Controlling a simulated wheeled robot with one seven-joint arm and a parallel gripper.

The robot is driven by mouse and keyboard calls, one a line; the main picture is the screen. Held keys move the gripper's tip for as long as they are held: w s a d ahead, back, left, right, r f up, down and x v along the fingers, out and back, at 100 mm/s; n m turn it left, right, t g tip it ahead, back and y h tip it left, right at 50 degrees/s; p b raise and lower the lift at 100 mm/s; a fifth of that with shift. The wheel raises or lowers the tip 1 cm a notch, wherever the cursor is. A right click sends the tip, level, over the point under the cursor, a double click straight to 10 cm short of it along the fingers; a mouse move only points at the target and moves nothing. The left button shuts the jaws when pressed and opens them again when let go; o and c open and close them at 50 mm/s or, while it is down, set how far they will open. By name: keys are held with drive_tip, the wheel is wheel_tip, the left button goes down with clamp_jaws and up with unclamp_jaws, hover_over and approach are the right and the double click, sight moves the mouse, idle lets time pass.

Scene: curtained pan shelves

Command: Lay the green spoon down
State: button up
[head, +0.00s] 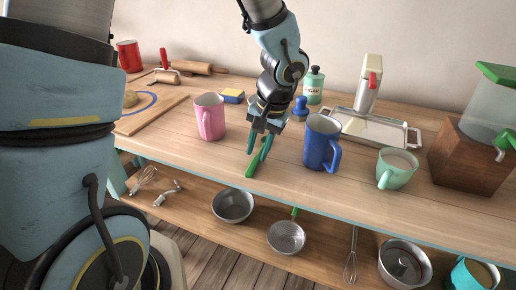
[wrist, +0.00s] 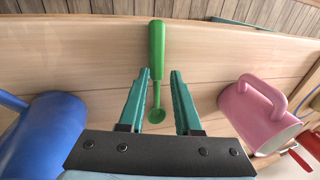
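The green spoon (head: 254,167) appears to lie on the wooden counter near its front edge, below my gripper. In the wrist view its thick handle (wrist: 156,45) points toward the counter's front edge, and its small bowl shows between the fingers. My gripper (head: 259,150) points down over the spoon. In the wrist view its two teal fingers (wrist: 160,73) are apart, with a gap around the spoon. The spoon sits closer to the left finger; I cannot tell whether they touch.
A pink mug (head: 209,117) stands left of my gripper and a blue mug (head: 321,143) stands close on the right. A mint mug (head: 397,169) is farther right.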

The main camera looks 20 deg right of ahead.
drive_tip(key=o, duration=0.6)
drive_tip(key=shift+c, duration=0.2)
drive_tip(key=v, duration=1)
drive_tip(key=shift+r+b, duration=0.4)
drive_tip(key=shift+b, duration=0.05)
drive_tip(key=shift+s, duration=0.1)
drive_tip(key=w+a+f+n, duration=0.1)
drive_tip(key=a+f+n, duration=0.1)
drive_tip(key=a, duration=0.7)
drive_tip(key=w+a+f+n+h, duration=0.1)
drive_tip(key=w+a+f+n, duration=0.1)
drive_tip(key=a, duration=0.7)
drive_tip(key=w+a+f+n, duration=0.2)
drive_tip(key=a+f+n, duration=0.1)
drive_tip(key=a, duration=0.5)
drive_tip(key=shift+a+n+g+h, duration=0.3)
drive_tip(key=shift+a+h, duration=0.1)
